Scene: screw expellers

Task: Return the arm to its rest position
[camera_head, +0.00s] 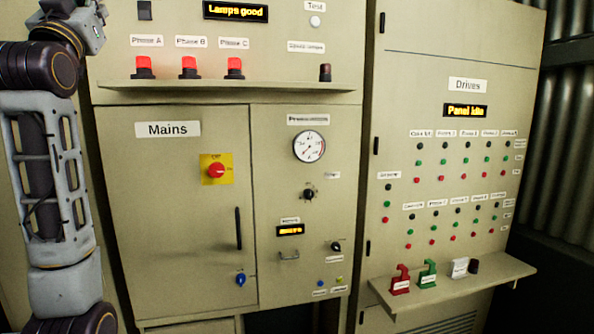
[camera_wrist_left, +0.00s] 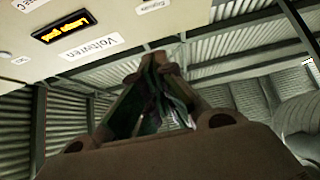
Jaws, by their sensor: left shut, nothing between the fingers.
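My left arm (camera_head: 50,170) stands raised along the left edge of the head view, in front of the left cabinet. Its upper end leaves the picture at the top left, and its fingers do not show clearly there. In the left wrist view my left gripper (camera_wrist_left: 160,70) is shut with nothing held. Its fingers point up toward the corrugated wall and roof, beside a panel with a lit display (camera_wrist_left: 64,26). My right gripper is in neither view.
The Mains cabinet (camera_head: 165,240) has a red rotary switch on a yellow plate (camera_head: 216,170). Three red phase lamps (camera_head: 188,65) sit above a ledge. The Drives cabinet (camera_head: 420,80) stands right, its shelf (camera_head: 460,285) holding red (camera_head: 400,280) and green (camera_head: 428,274) lockout-like pieces.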

